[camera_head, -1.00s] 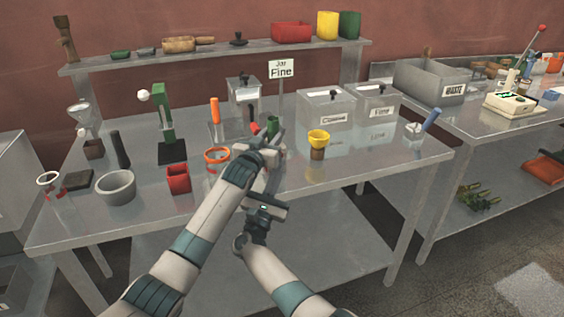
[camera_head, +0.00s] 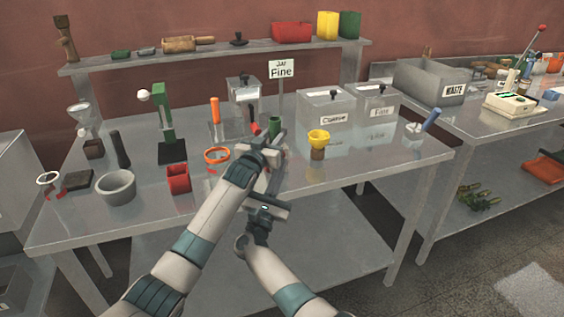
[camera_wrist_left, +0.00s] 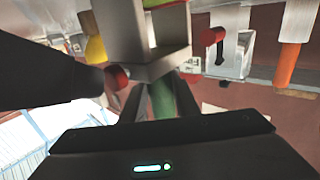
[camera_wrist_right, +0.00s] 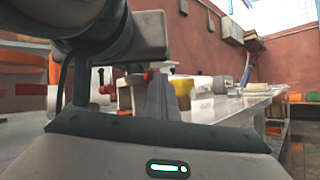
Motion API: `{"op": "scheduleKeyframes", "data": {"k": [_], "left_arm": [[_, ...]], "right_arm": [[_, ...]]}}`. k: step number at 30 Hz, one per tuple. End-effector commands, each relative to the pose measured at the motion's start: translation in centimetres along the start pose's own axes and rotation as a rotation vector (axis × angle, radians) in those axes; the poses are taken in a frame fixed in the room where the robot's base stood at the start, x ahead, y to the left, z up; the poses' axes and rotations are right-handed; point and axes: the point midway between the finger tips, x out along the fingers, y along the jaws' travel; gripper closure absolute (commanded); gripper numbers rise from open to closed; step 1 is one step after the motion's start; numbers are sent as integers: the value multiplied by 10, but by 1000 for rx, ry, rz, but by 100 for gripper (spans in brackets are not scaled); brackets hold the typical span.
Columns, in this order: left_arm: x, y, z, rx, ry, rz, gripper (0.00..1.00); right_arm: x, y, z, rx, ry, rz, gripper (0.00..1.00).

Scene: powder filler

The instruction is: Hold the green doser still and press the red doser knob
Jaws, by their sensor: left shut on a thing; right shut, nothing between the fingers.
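The green doser (camera_head: 274,123) stands near the middle of the steel table in the head view, its lower part hidden by my left gripper (camera_head: 276,138). My left gripper is shut on it; the green body shows between the fingers in the left wrist view (camera_wrist_left: 162,98). The red knob (camera_wrist_left: 116,77) shows beside it in the left wrist view, next to a dark part of my right arm. My right gripper (camera_wrist_right: 159,80) is shut and empty. A red part shows near its tip in the right wrist view; I cannot tell whether they touch.
A yellow-topped cup (camera_head: 318,139) stands right of the grippers. An orange ring (camera_head: 217,156) and a red cup (camera_head: 178,179) stand to the left. Labelled bins (camera_head: 326,108) stand behind. The table's front right area is clear.

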Motion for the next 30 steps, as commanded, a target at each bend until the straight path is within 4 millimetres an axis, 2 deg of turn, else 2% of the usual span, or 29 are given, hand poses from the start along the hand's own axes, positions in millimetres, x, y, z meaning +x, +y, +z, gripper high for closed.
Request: {"op": "scheduleKeyframes", "data": {"k": [1, 18, 30], "left_arm": [[-2, -1, 12, -2, -19, -3, 100], [-2, -7, 13, 9, -20, -11, 100], [-2, -7, 11, 7, -16, -10, 100]], "right_arm": [[7, -4, 7, 7, -12, -10, 100], [-12, -14, 26, 12, -20, -6, 100], [-14, -15, 24, 9, -12, -3, 100]]}}
